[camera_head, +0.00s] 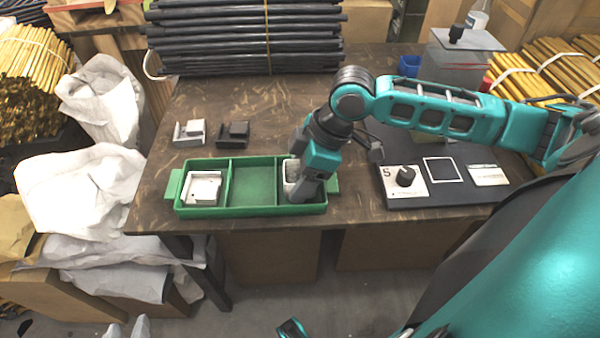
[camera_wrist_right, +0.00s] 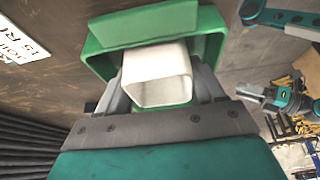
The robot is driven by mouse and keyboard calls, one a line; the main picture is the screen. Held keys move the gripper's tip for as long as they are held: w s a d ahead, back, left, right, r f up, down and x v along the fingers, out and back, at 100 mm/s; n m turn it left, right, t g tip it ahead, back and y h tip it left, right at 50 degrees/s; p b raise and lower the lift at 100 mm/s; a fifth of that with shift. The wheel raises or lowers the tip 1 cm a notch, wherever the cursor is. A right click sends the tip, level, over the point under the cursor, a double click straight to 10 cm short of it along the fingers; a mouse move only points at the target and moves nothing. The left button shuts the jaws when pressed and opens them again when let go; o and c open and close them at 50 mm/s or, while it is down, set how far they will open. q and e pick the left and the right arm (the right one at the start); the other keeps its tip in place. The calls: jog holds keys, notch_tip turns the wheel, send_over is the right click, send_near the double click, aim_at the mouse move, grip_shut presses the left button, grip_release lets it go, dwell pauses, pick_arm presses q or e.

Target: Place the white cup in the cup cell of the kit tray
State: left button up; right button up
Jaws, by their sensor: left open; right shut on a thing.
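The white cup (camera_head: 291,173) is a square, hollow piece at the right cell of the green kit tray (camera_head: 250,211). My right gripper (camera_head: 305,190) points down there, shut on the cup and hiding much of it. In the right wrist view the cup (camera_wrist_right: 157,70) sits between the two fingers, with the tray (camera_wrist_right: 150,30) around and behind it. I cannot tell if it touches the cell floor. The tray's left cell holds a white square part (camera_head: 204,187); the middle cell is empty. A small piece of my left gripper (camera_head: 291,328) shows at the bottom edge, open.
Two small fixtures, one light (camera_head: 189,133) and one dark (camera_head: 233,134), stand behind the tray. A dark board (camera_head: 445,195) with a black knob lies to the right. Bundled black rods (camera_head: 230,40) line the back. The table's front edge is close to the tray.

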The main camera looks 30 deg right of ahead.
jog(key=o, duration=1.1)
jog(key=shift+f, duration=0.1)
jog(key=p+v, duration=0.3)
jog(key=v, duration=0.9)
jog(key=shift+p, duration=0.4)
jog(key=shift+a, duration=0.1)
